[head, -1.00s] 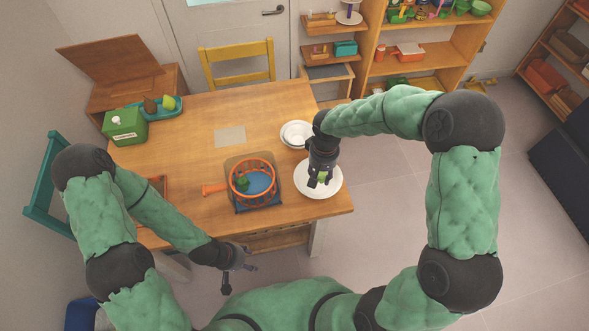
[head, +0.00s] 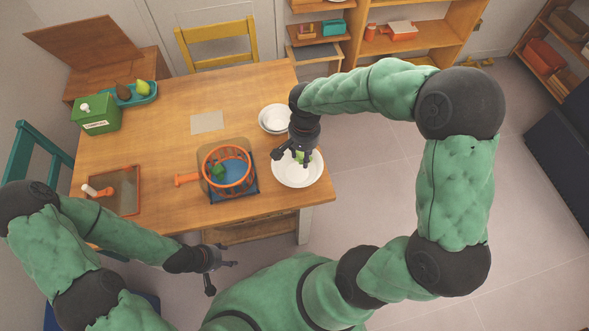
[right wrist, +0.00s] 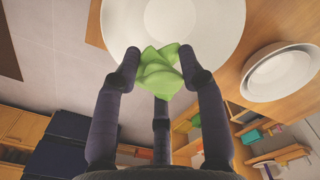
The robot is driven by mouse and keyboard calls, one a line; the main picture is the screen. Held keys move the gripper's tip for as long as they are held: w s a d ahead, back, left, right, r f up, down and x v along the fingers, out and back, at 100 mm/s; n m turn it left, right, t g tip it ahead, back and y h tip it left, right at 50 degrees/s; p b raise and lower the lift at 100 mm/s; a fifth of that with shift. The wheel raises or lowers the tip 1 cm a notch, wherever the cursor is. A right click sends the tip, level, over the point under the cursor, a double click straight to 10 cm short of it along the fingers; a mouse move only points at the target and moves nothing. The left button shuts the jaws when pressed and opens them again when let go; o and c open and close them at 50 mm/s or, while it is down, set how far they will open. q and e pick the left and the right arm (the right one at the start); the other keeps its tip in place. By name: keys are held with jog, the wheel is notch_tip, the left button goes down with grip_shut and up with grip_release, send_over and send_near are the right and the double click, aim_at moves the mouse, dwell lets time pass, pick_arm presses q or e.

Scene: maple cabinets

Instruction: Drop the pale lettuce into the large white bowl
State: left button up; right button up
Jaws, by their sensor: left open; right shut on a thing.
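The pale lettuce (right wrist: 158,72) is a light green, leafy lump held between the fingers of my right gripper (right wrist: 160,68). In the head view the right gripper (head: 298,158) is over the large white bowl (head: 300,178) at the table's right edge, and a bit of the lettuce (head: 308,157) shows beside the fingers. The bowl also shows in the right wrist view (right wrist: 215,20), behind the lettuce. I cannot tell the exact height of the lettuce above the bowl. My left gripper (head: 222,272) is open and empty, off the table's front edge.
A smaller white bowl (head: 273,119) stands just behind the large one. An orange basket (head: 228,152) with a dark green item inside sits left of it on a blue base. A green box (head: 97,114), a teal tray (head: 135,97) and an orange-framed board (head: 118,190) are further left.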

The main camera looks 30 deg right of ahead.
jog(key=shift+f+b, duration=1.25)
jog(key=shift+f, duration=0.85)
jog(key=o, duration=1)
jog(key=shift+r, duration=0.15)
notch_tip(320, 180, up, 12)
jog(key=shift+f, duration=0.1)
